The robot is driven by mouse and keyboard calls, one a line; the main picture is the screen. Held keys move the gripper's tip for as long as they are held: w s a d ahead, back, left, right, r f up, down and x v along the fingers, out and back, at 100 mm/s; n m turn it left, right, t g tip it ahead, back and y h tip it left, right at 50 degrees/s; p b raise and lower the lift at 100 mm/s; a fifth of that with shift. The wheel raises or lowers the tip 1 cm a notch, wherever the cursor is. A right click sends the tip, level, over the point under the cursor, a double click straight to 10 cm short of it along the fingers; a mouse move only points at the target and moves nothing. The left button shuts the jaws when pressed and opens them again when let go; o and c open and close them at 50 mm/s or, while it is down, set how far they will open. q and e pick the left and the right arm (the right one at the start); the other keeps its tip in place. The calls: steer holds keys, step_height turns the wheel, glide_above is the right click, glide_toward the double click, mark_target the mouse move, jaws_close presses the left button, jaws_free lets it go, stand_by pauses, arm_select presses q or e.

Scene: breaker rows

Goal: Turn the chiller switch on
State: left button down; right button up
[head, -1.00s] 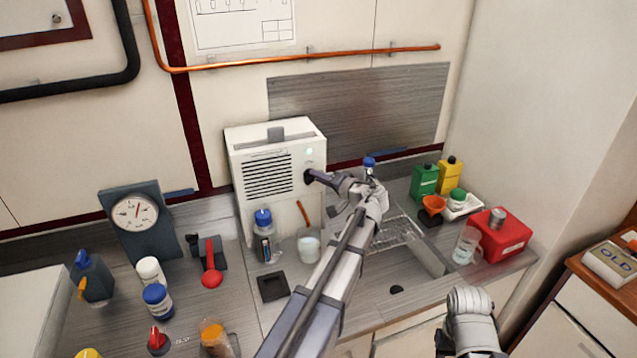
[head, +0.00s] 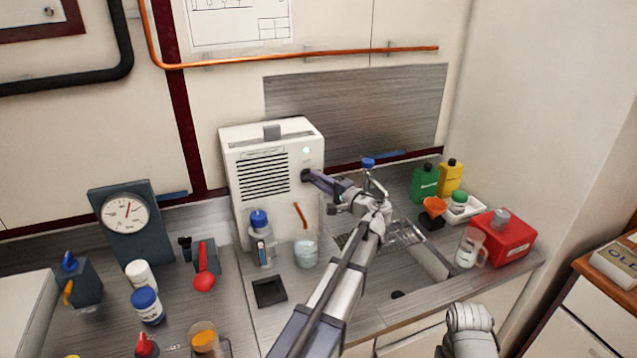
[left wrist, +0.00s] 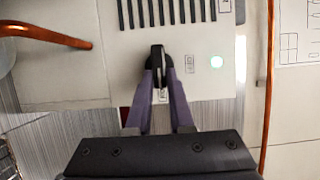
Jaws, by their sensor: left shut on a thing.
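The chiller (head: 235,165) is a white box with a black vent grille, standing against the wall at the back of the counter. Its dark switch knob (left wrist: 157,52) is on the front panel, right of the grille in the head view. My left gripper (head: 312,178) is shut on this knob, its purple fingers (left wrist: 158,82) on either side of it in the left wrist view. The fingers partly hide the knob. A round pale indicator light (left wrist: 216,62) glows near the knob; it also shows in the head view (head: 306,150). My right gripper is not in view.
A bottle with a blue cap (head: 260,240) and a glass beaker (head: 306,253) stand before the chiller. A red container (head: 502,238) and several bottles stand at right. A gauge (head: 127,215) is at left.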

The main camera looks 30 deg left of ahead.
arm_select(q)
steer(key=shift+a+r, duration=0.1)
steer(key=shift+a, duration=0.05)
steer(key=c, duration=0.9)
jaws_free()
steer(key=shift+o, duration=0.5)
steer(key=v, duration=0.7)
steer(key=shift+d, duration=0.35)
steer(key=shift+s, duration=0.1)
